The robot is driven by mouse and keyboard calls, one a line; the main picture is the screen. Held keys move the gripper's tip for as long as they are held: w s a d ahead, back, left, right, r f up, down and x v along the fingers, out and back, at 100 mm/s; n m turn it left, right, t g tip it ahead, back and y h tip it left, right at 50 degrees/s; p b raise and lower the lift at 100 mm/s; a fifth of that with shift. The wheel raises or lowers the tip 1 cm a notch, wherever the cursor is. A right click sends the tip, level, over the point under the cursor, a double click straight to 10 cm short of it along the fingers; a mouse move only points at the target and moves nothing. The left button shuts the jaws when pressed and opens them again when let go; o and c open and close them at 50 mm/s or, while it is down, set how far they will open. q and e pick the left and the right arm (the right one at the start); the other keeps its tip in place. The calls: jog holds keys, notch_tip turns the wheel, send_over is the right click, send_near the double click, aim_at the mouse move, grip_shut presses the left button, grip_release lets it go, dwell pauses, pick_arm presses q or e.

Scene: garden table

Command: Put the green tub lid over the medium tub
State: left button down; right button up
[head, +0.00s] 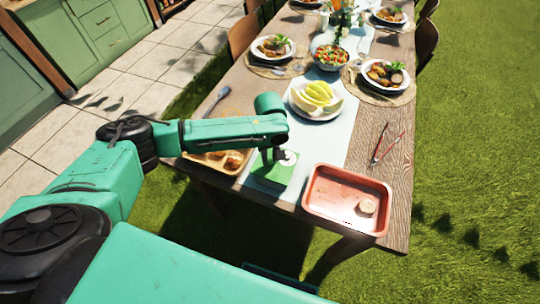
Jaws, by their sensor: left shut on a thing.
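My left gripper (277,160) is over the near edge of the table and is partly hidden by its own wrist. It is shut on the green tub lid (270,178), a flat, green, square-looking piece just below it. A small pale round shape (288,158) shows beside the fingers; I cannot tell what it is. I cannot make out the medium tub; whether it is under the lid is hidden. My right gripper is not in view.
A red tray (318,204) with a small round item (367,206) stands close on the right. A tray with bread (232,160) is on the left, partly behind my arm. Red-handled tongs (379,146), a plate of yellow fruit (316,98) and set plates lie farther back.

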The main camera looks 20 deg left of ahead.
pick_arm(q)
jog(key=shift+f, duration=0.2)
jog(key=c, duration=0.6)
grip_release()
notch_tip(320, 180, up, 15)
jog(key=b, duration=0.1)
jog(key=shift+f, duration=0.2)
jog(key=shift+d+f, duration=0.1)
